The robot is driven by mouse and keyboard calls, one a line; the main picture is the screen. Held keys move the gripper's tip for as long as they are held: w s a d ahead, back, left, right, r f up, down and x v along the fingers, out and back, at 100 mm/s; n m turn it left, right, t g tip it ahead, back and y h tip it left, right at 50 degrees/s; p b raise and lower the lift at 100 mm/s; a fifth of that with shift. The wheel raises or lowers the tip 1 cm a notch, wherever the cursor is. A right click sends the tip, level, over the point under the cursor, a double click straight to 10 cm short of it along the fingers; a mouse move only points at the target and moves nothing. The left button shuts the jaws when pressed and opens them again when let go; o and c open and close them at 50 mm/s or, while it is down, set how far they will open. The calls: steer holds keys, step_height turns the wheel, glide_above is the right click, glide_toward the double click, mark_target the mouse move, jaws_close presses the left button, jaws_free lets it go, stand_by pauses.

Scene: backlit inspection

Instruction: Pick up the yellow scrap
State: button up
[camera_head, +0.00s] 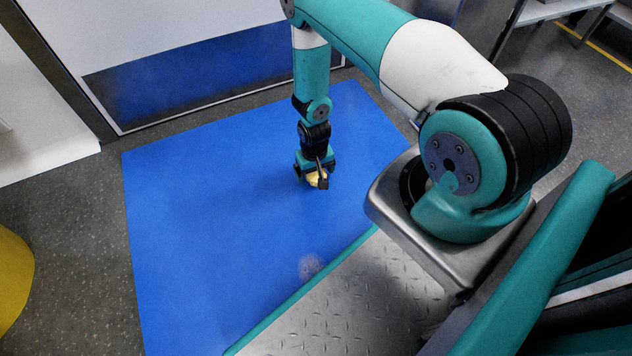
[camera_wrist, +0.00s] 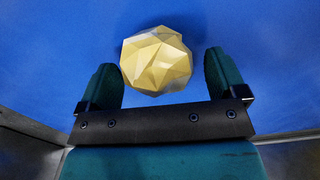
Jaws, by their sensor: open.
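The yellow scrap (camera_wrist: 156,62) is a crumpled, faceted ball. In the wrist view it lies on the blue surface, between and slightly beyond the tips of my two fingers. In the head view my gripper (camera_head: 316,180) points down over the blue mat, and the scrap (camera_head: 313,179) shows only in part behind a finger.
The blue mat (camera_head: 200,230) is otherwise largely clear, with a faint pale smudge near its front edge. A white and blue panel (camera_head: 190,60) stands behind it. A yellow rounded object (camera_head: 12,275) is at the far left. A shelf (camera_head: 540,12) stands at the top right.

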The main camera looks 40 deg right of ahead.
steer(key=shift+f, duration=0.95)
steer(key=shift+r, duration=0.1)
steer(key=c, duration=1)
steer(key=shift+r, duration=0.1)
